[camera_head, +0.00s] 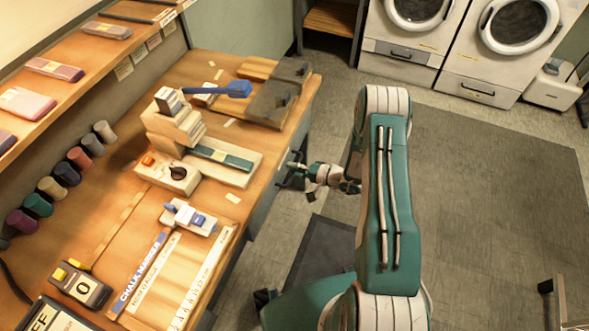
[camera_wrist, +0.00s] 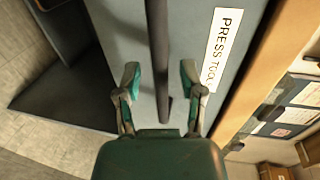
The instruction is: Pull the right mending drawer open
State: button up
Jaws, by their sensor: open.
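A grey-blue drawer front (camera_wrist: 120,25) under the bench top fills the middle of the wrist view. It bears a white label (camera_wrist: 222,50) on which "PRESS TOOL" can be read. A long dark bar handle (camera_wrist: 157,35) runs along this front. My gripper (camera_wrist: 160,78) is open, with one finger on each side of the bar and a gap on both sides. In the head view my gripper (camera_head: 290,174) is beside the bench's front face (camera_head: 264,190), which shows only as a narrow strip. No label reading "mending" is legible, and the drawer's edges are not clear.
The wooden bench top (camera_head: 125,205) carries a switch box (camera_head: 168,174), rulers and small tools. A dark mat (camera_head: 322,248) lies on the floor beside the bench. White washing machines (camera_head: 411,35) stand at the back. Open floor (camera_head: 480,180) lies right of my arm.

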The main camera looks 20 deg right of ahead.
grip_shut()
jog(key=shift+s+d, duration=0.1)
jog(key=f+v, duration=0.3)
jog(key=v, duration=1.2)
jog(key=d+f+v, duration=0.1)
jog(key=f+v, duration=0.2)
jog(key=v, duration=1.2)
jog(key=shift+s+d+f, duration=0.2)
jog(key=shift+s+d, duration=0.15)
jog(key=shift+s, duration=0.3)
grip_release()
jog(key=shift+d, duration=0.1)
jog(key=shift+r, duration=0.1)
